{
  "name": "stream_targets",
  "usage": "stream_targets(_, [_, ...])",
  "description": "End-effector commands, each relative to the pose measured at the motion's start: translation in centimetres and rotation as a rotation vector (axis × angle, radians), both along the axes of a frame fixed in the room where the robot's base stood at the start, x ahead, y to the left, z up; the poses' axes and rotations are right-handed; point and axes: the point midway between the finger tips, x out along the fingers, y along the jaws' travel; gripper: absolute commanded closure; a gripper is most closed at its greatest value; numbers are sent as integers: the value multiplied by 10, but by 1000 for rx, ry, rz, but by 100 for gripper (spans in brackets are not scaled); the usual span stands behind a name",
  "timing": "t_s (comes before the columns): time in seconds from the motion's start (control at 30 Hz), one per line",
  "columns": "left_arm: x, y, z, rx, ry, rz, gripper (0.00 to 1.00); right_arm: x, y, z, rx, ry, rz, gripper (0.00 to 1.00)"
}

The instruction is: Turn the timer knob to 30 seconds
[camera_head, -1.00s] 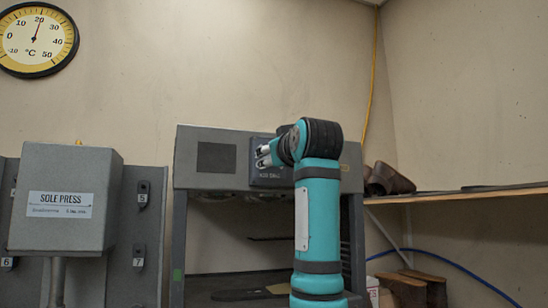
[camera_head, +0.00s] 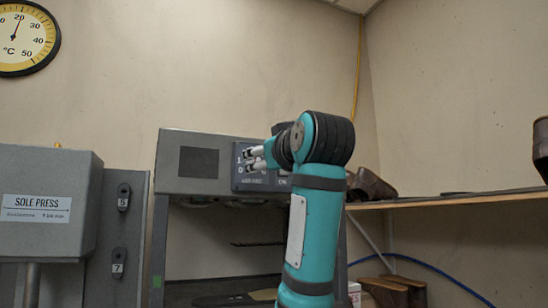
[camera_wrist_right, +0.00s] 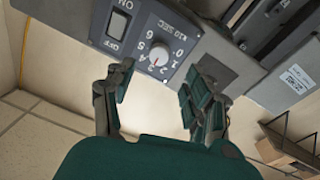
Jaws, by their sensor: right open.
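My left gripper is not in view.
An ON/OFF switch (camera_wrist_right: 117,25) sits beside the knob on the grey machine (camera_head: 172,183). The sole press box (camera_head: 45,200) stands at left. A wooden shelf (camera_head: 440,200) with dark shoes (camera_head: 370,186) is at right.

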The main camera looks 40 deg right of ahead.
Motion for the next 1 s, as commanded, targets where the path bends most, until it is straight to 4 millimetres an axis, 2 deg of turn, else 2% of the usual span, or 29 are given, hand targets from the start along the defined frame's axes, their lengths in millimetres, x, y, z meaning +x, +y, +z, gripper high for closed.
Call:
stream_targets(0.1, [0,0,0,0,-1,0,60,-22,7,-2,-1,-3,1,46])
stream_targets(0.3, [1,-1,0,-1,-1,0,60,-42,13,-4,-1,0,0,46])
stream_targets(1.0, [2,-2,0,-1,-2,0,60,-46,14,-4,0,1,1,46])
